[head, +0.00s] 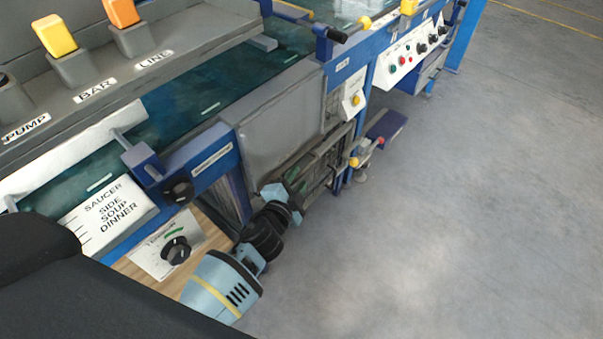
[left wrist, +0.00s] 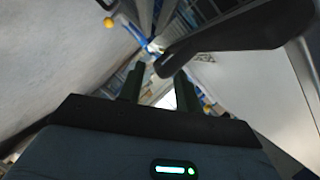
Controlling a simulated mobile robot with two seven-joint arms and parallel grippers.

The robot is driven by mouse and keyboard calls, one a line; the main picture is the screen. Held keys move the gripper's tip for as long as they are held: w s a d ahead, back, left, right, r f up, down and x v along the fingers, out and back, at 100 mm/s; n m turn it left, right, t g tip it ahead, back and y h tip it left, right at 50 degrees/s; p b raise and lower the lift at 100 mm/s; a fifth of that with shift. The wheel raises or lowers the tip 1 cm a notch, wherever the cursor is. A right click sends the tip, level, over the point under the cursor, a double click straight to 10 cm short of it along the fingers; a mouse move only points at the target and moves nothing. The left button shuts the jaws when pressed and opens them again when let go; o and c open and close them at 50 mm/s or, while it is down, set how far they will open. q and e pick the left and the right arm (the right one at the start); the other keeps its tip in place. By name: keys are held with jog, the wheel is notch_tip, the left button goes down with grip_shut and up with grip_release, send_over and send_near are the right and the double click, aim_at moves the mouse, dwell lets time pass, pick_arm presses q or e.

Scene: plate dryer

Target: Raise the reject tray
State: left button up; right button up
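I cannot tell for certain which part is the reject tray. A grey panel (head: 278,118) hangs on the side of the blue-framed machine, with a dark open frame or rack (head: 325,165) below it. My left gripper (head: 302,180) reaches in at this rack, below the panel. In the left wrist view its two dark fingers (left wrist: 158,85) stand apart with a gap between them. A dark grey bar (left wrist: 235,38) passes close in front of the fingertips from the right; I cannot tell whether it touches them. My right gripper is not in view.
A control box with a black knob (head: 176,250) and a label board (head: 105,213) are near my left arm. Yellow-knobbed levers (head: 352,33) and a button panel (head: 410,50) are farther along the machine. The grey floor (head: 470,200) to the right is clear.

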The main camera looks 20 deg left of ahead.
pick_arm(q)
jog(key=shift+b+x, duration=0.35)
jog(key=shift+x, duration=1.4)
grip_shut()
